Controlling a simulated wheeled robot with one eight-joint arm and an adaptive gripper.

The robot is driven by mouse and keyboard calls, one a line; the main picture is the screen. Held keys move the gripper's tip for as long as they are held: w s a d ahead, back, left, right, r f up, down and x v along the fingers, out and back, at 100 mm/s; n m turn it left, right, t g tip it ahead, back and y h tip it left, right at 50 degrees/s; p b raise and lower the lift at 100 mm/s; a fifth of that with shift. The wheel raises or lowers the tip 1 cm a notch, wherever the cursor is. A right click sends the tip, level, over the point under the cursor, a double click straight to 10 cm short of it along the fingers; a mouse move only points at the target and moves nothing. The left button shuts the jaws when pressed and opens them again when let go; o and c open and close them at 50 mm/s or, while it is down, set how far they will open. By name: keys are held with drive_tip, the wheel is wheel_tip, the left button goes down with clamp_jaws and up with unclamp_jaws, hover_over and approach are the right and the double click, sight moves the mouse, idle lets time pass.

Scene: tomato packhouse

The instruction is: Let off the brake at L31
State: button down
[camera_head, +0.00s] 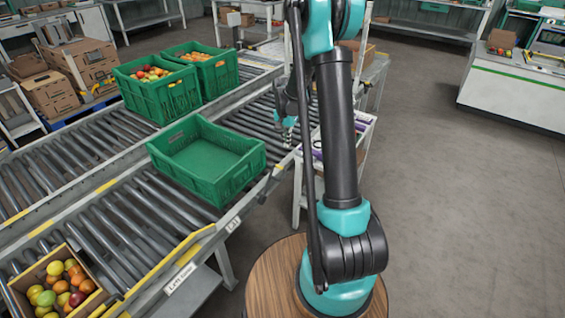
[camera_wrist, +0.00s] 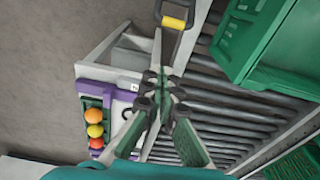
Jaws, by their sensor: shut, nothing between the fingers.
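A small plate that seems to read L31 (camera_head: 233,224) is on the near side rail of the roller conveyor (camera_head: 150,222). In the wrist view a yellow grip on a dark bracket (camera_wrist: 174,22) is at the top, beside the rail; I take it for the brake handle. My gripper (camera_head: 290,124) is over the conveyor's near edge, partly hidden by my arm in the head view. In the wrist view my gripper (camera_wrist: 163,80) is shut and empty, below the yellow grip in the picture and apart from it.
An empty green crate (camera_head: 207,185) stands on the rollers. Tomato-filled green crates (camera_head: 155,107) stand behind it. A tomato box (camera_head: 18,292) is at the lower left. A purple-edged stand with three fruits (camera_wrist: 95,131) is beside the conveyor.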

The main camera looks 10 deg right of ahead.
drive_tip(key=shift+w+f, duration=0.55)
drive_tip(key=shift+w, duration=0.05)
wheel_tip(320, 180, down, 9)
drive_tip(key=s+a, duration=0.2)
idle(0.6)
drive_tip(key=shift+a+r, duration=0.1)
drive_tip(key=shift+a, duration=0.05)
